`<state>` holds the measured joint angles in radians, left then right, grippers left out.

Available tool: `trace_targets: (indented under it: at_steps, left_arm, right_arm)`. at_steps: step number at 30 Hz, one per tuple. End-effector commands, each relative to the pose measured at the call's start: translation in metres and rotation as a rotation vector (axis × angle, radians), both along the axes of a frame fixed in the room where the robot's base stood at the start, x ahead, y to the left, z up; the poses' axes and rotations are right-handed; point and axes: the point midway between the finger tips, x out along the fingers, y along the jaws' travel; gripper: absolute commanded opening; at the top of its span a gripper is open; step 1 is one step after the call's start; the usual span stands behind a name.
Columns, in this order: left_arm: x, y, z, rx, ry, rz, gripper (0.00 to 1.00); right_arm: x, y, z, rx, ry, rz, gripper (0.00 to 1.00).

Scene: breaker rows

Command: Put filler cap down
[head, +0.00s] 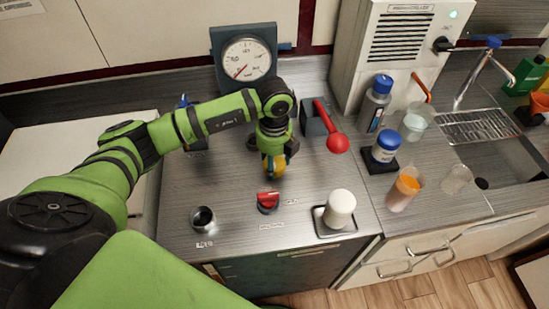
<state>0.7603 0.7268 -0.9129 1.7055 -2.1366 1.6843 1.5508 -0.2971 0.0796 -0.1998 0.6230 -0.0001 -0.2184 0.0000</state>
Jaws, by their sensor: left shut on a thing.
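My left gripper (273,165) points down over the middle of the steel counter (235,180). It is shut on a small yellow-orange thing, which I take to be the filler cap; the fingers hide most of it. Whether it touches the counter I cannot tell. A short open metal neck (203,219) stands at the front left of the counter, with a label in front of it. A red part on a dark round base (268,202) sits just in front of the gripper. My right gripper is not in view.
A round gauge (246,58) stands behind the gripper. A grey holder with a red-knobbed lever (336,143) is to its right. A white cylinder (340,205) stands on a small tray at front right. Bottles (375,103), cups and a sink (505,150) lie further right.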

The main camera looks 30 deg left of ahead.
Motion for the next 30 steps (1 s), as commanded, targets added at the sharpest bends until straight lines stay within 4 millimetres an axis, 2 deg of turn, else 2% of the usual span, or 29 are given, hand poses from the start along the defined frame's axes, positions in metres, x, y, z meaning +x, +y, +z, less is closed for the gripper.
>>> trace_targets:
  at_steps: [9, 10, 11, 12, 23, 26, 30]
  left_arm:
    - [0.000, 0.000, -0.004, -0.001, -0.001, -0.001, 0.28]
    - [0.000, 0.000, -0.004, -0.001, -0.001, -0.001, 0.61]
    - [0.000, 0.000, -0.003, -0.001, -0.001, -0.001, 0.73]
    - [0.000, 0.000, -0.003, -0.001, 0.000, -0.001, 0.80]
    - [0.000, 0.000, -0.001, -0.001, 0.000, -0.001, 0.80]
    - [0.001, -0.001, 0.005, -0.002, -0.004, -0.002, 0.80]
    - [0.001, -0.001, 0.028, -0.002, -0.006, -0.004, 0.80]
  right_arm:
    - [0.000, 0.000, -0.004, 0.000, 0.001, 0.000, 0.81]
    - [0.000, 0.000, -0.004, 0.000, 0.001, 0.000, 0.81]
    - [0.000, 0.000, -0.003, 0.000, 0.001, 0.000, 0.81]
    - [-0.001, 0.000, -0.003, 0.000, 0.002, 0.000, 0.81]
    - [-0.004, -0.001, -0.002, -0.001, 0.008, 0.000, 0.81]
    - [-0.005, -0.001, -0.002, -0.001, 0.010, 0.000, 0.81]
    - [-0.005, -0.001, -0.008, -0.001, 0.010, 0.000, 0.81]
